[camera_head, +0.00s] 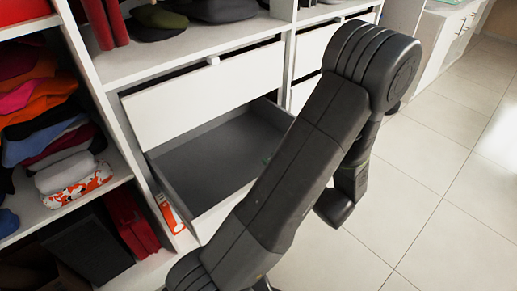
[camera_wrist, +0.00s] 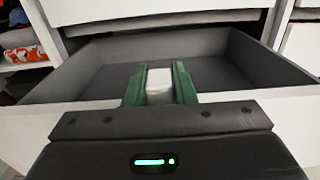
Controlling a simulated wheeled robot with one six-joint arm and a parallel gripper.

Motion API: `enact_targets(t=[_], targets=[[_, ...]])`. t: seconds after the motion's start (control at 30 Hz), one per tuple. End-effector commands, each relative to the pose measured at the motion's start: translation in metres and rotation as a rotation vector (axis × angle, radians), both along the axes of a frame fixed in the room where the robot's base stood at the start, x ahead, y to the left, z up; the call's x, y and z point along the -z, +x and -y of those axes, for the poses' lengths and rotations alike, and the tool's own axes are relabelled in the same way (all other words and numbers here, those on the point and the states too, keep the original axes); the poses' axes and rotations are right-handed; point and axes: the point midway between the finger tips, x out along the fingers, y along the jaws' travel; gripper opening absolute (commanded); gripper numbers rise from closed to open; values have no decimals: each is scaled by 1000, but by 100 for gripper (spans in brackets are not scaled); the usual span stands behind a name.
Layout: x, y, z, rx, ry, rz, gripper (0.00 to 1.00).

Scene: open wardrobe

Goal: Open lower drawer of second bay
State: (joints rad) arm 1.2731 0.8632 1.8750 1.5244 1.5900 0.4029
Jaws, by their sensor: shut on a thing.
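The lower drawer (camera_head: 205,160) of the second bay stands pulled out, with its grey, empty interior showing from above. Its white front (camera_head: 218,212) is partly hidden behind my arm in the head view. In the wrist view the open drawer (camera_wrist: 90,75) lies ahead of my gripper (camera_wrist: 160,85). The green fingers are closed around a small white piece (camera_wrist: 159,88) at the drawer front, which appears to be its handle. In the head view my arm hides most of the gripper.
The white upper drawer (camera_head: 205,92) above is nearly closed. Folded clothes (camera_head: 55,125) fill shelves at the left, with red boxes (camera_head: 133,222) below. More white drawers (camera_head: 310,50) stand in the bay to the right. The tiled floor (camera_head: 430,200) at the right is clear.

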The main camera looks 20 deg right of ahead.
Motion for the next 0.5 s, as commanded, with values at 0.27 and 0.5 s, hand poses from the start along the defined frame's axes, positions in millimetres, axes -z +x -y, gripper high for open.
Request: enact_targets(t=[0.27, 0.5], targets=[[0, -37, 14, 1, 1, 0, 0], [0, -45, 16, -2, 1, 1, 0]])
